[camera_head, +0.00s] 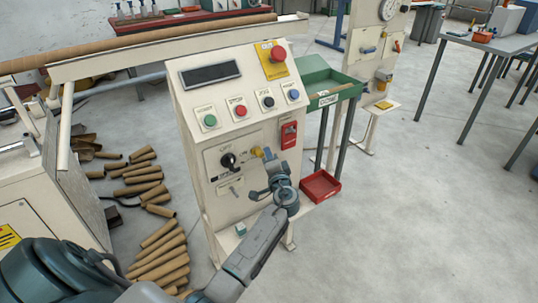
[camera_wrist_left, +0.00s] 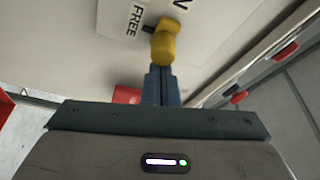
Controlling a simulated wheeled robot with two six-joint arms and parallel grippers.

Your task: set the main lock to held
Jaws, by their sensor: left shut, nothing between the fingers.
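A small yellow lever (camera_head: 256,151) sits on the front of the cream control cabinet, right of a black rotary switch (camera_head: 228,160). In the left wrist view the yellow lever (camera_wrist_left: 164,42) shows close up, beside a label reading FREE. A second label above it is cut off, and no HELD label is readable. My left gripper (camera_head: 268,154) is at the lever. Its blue fingers (camera_wrist_left: 160,72) are shut with nothing between them, their tips right at the lever's near end; whether they touch it I cannot tell. My right gripper is not in view.
Above are a display (camera_head: 210,73), several coloured push buttons and a red stop button (camera_head: 278,54) on a yellow plate. A red padlock-like tag (camera_head: 289,135) hangs right of the lever. A green tray (camera_head: 326,88) and a red bin (camera_head: 320,187) stand at the right. Cardboard tubes (camera_head: 160,255) lie left.

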